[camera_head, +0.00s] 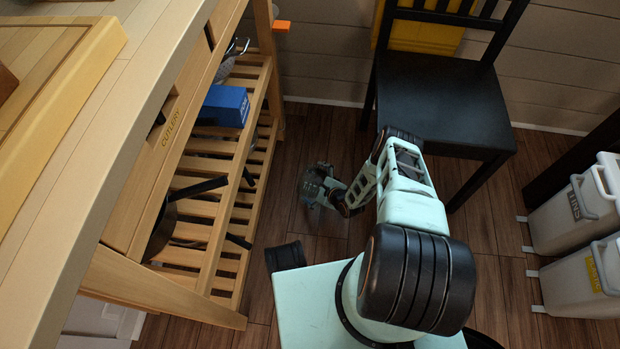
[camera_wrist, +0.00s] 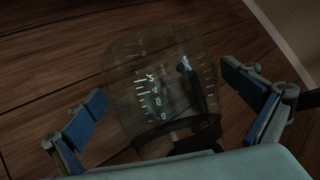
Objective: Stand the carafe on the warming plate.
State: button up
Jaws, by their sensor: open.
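A clear glass carafe (camera_wrist: 155,85) with white graduation marks and a dark collar shows in the wrist view, over the dark wood floor. My gripper (camera_wrist: 172,92) is open, with one blue-padded finger on each side of the carafe. Gaps show between the pads and the glass, so it is not gripped. In the head view, my gripper (camera_head: 322,186) is low near the floor beside the slatted shelf; the carafe is too small and dark there to make out clearly. I cannot tell if the carafe stands or lies. I cannot make out a warming plate in either view.
A wooden bench with slatted shelves (camera_head: 215,225) stands left, holding a blue box (camera_head: 224,105) and dark pans (camera_head: 165,225). A black chair (camera_head: 437,100) stands behind my arm. Pale bins (camera_head: 565,220) stand at right. Floor (camera_head: 490,215) is free between the chair and bins.

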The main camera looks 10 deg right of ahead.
jog(key=shift+w+a+f, duration=0.1)
jog(key=shift+w+f, duration=0.15)
jog(key=shift+w, duration=0.05)
jog(key=c, duration=1.2)
jog(key=shift+r, duration=0.15)
jog(key=shift+c, duration=0.8)
